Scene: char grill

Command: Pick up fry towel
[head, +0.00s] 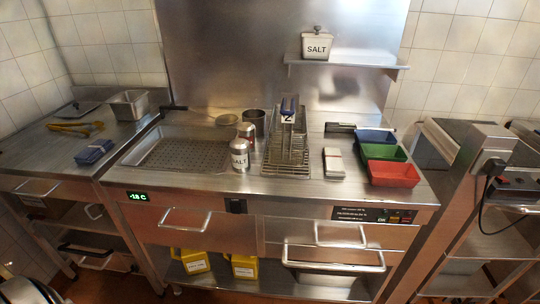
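Two folded cloths are in the head view, and I cannot tell which is the fry towel. A pale folded towel (334,164) with a reddish band lies flat on the steel counter, between the wire fry basket and the coloured trays. A blue folded cloth (94,152) lies on the left counter near its front edge. Neither of my grippers is in view, and nothing touches either cloth.
The wire basket (286,154) with a blue handle stands left of the pale towel. Blue (376,136), green (383,152) and red (393,174) trays stand to its right. A salt shaker (240,154) stands beside the perforated pan (180,152). Bare counter lies in front of the towel.

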